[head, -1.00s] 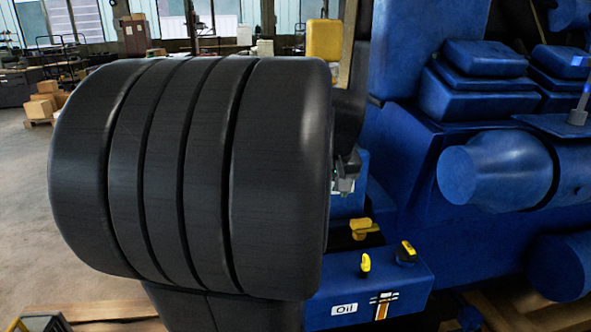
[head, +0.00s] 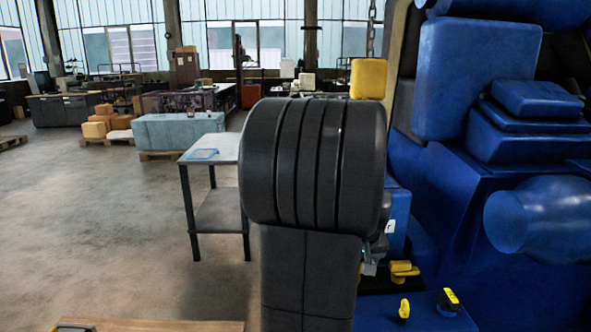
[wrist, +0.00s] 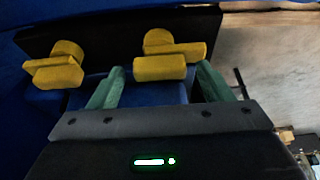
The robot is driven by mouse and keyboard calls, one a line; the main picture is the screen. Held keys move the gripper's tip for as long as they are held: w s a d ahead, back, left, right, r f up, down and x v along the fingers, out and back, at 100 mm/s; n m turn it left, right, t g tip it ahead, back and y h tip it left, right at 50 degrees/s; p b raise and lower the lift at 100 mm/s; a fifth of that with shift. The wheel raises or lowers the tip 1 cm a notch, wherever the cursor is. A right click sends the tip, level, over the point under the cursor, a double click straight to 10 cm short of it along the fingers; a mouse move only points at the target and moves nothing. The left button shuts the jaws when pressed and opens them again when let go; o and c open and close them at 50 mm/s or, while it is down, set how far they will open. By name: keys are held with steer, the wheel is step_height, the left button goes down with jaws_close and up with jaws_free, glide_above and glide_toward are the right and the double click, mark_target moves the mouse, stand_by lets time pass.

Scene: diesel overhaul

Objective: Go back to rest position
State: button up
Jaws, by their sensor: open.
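My gripper (wrist: 160,69) is open in the wrist view. Its two green fingers stand apart with nothing held between them. Beyond the fingertips is a yellow handle (wrist: 160,67) on a dark panel, with a second yellow handle (wrist: 53,72) to the left. Whether a finger touches the nearer handle is hard to tell. In the head view, my dark arm covers the middle and hides most of the gripper. A small grey-green part of the gripper (head: 370,265) shows at the arm's right edge, beside a yellow handle (head: 404,270).
A large blue engine (head: 440,190) fills the right side. Two yellow-topped parts, one left (head: 404,309) and one right (head: 448,301), stand on a blue box at lower right. A grey table (head: 216,148) stands left of my arm. Open floor (head: 110,230) lies at left.

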steer(key=shift+r, duration=0.1)
steer(key=v, duration=1.4)
steer(key=x, duration=1.4)
steer(key=shift+a+m+h, duration=0.1)
steer(key=shift+m+h, duration=0.2)
steer(key=shift+m, duration=0.4)
steer(key=shift+a+m+h+b, duration=0.1)
steer(key=shift+m+h+b, duration=0.75)
steer(key=shift+m, duration=1.35)
steer(key=shift+w+a+m+g+h+b, duration=0.1)
steer(key=shift+m+g+h+b, duration=0.45)
steer(key=shift+m, duration=1.65)
steer(key=v, duration=0.9)
steer(key=shift+r, duration=0.15)
steer(key=shift+w+a+g, duration=0.1)
steer(key=shift+a+g, duration=0.05)
steer(key=shift+g, duration=0.1)
